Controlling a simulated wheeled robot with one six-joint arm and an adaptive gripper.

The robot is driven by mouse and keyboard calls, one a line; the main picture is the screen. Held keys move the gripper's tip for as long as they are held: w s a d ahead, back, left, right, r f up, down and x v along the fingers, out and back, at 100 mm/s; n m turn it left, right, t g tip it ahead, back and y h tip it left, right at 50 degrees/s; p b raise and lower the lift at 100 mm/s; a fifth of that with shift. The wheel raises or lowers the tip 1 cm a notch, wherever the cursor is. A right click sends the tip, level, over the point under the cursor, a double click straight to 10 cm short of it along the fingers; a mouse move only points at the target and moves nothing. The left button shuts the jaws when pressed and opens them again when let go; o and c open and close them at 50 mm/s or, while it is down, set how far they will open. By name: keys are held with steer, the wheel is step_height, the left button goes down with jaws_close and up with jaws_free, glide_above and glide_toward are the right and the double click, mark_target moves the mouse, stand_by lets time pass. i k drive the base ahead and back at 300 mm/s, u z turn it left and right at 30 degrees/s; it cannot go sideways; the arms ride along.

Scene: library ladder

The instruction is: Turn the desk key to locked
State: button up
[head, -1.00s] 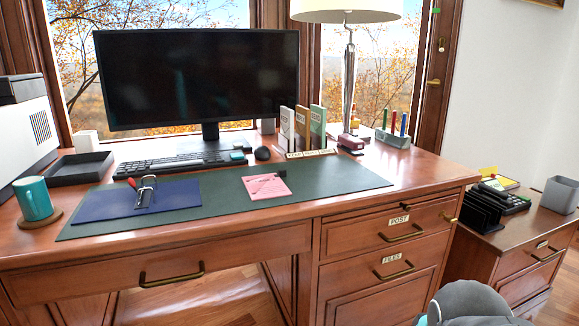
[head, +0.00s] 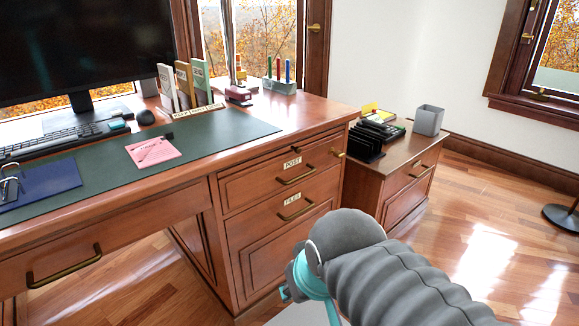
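The wooden desk (head: 235,150) fills the left and middle of the head view. Its right pedestal has a drawer labelled POST (head: 285,178) above one labelled FILES (head: 290,210). A small brass fitting (head: 338,153) sticks out at the desk's right front corner, beside the POST drawer. A small dark fitting (head: 296,150) sits on the strip above that drawer. Both are too small to tell which is the key or how it is turned. My grey and teal arm rises at the bottom centre, in front of the desk. My gripper itself is not visible.
A low side cabinet (head: 395,170) stands right of the desk, holding a black file rack (head: 367,142) and a grey bin (head: 428,120). Wooden floor (head: 480,220) lies open at the right. A dark stand base (head: 562,217) is at the right edge.

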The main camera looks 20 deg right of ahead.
mark_target(338, 154)
steer(key=z, duration=0.15)
steer(key=k, duration=0.45)
steer(key=z, duration=1.5)
steer(key=i, duration=0.6)
steer(key=u, duration=0.1)
